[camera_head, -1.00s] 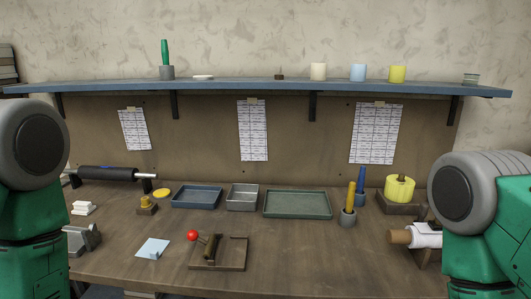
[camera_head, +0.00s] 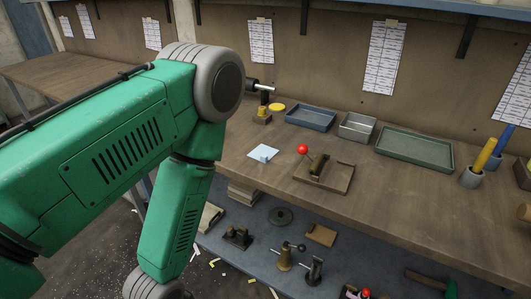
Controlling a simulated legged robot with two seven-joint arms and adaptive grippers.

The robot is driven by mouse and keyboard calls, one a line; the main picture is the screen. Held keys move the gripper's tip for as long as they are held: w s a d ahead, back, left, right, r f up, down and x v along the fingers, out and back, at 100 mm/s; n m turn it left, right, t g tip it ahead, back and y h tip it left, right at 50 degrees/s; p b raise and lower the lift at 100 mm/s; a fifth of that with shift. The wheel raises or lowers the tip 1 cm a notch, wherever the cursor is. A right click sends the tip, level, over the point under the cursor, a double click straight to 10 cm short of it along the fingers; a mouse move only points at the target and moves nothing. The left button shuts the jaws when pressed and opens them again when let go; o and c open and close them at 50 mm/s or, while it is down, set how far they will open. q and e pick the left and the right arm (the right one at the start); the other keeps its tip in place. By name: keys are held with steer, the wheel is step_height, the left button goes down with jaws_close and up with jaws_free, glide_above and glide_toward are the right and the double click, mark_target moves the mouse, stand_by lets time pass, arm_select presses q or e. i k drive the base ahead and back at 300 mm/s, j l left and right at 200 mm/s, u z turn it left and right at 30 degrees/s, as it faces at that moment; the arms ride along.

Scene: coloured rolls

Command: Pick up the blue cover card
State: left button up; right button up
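The blue cover card (camera_head: 263,152) is a pale blue square sheet lying on the wooden workbench, left of a brown device with a red ball knob. A small pale upright piece stands on or against its front edge. My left arm, green with grey joints, fills the left of the view. Its elbow is to the left of the card and does not touch it. My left gripper is outside the view. My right arm and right gripper are not in view.
The red-knobbed device (camera_head: 326,174) sits close right of the card. A blue tray (camera_head: 311,117), grey tray (camera_head: 357,127) and green tray (camera_head: 414,149) stand behind. A lower shelf (camera_head: 240,260) holds several tools. The bench (camera_head: 420,205) is bare at front right.

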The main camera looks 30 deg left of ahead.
mark_target(263, 150)
steer(key=j+z, duration=0.5)
steer(key=j, duration=1.7)
